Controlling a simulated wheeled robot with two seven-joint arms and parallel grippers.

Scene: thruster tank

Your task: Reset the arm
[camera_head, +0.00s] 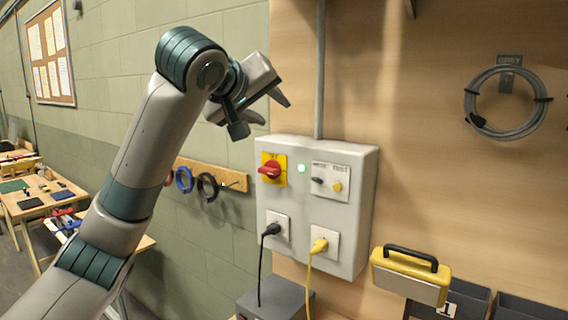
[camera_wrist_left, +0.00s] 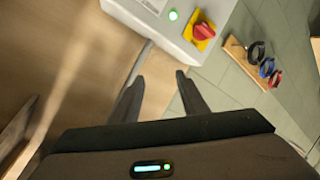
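My left arm (camera_head: 160,130) is raised and bent, coming in from the left. My left gripper (camera_head: 263,116) is open and empty, near the upper left of the grey electrical box (camera_head: 366,190) in the picture. In the left wrist view, the two dark fingers (camera_wrist_left: 160,95) stand apart with nothing between them. The box with its green light (camera_wrist_left: 173,15) and red rotary switch (camera_wrist_left: 204,31) lies beyond the fingertips there. The red switch (camera_head: 270,170) also shows in the head view, next to the lit green light (camera_head: 301,168). My right gripper is not in view.
A black plug (camera_head: 271,229) and a yellow plug (camera_head: 319,245) sit in the box's sockets. A yellow case (camera_head: 411,274) is at lower right. A cable coil (camera_head: 506,101) hangs on the wooden wall. Rings (camera_head: 207,186) hang on a wooden rail (camera_head: 235,179) at left.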

